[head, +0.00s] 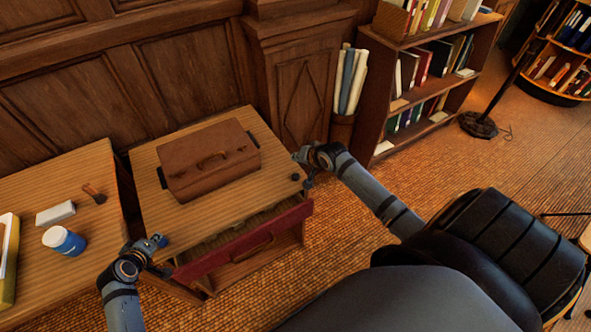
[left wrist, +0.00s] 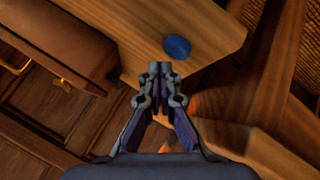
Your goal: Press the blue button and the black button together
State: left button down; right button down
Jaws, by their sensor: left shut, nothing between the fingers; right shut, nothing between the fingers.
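The blue button (left wrist: 177,46) is a flat disc near a corner of the wooden desk top in the left wrist view. In the head view the blue button (head: 163,241) is at the desk's front left corner, partly hidden by my left gripper (head: 156,243). In the left wrist view my left gripper (left wrist: 159,68) is shut and empty, its tips just short of the disc in the picture; I cannot tell its height. The black button (head: 295,177) is near the desk's right corner. My right gripper (head: 302,157) is shut and empty beside it; contact is not clear.
A brown leather case (head: 205,165) lies on the desk (head: 240,120). A red-fronted drawer (head: 245,240) stands out below the desk top. A second table (head: 90,165) at the left holds a blue-and-white jar (head: 64,241) and a white block (head: 55,214). A bookcase (head: 380,130) stands behind.

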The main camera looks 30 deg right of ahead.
pick_arm(q)
jog(key=shift+r, duration=0.1)
notch_tip(320, 180, up, 5)
jog(key=p, duration=0.5)
jog(key=shift+p, duration=0.3)
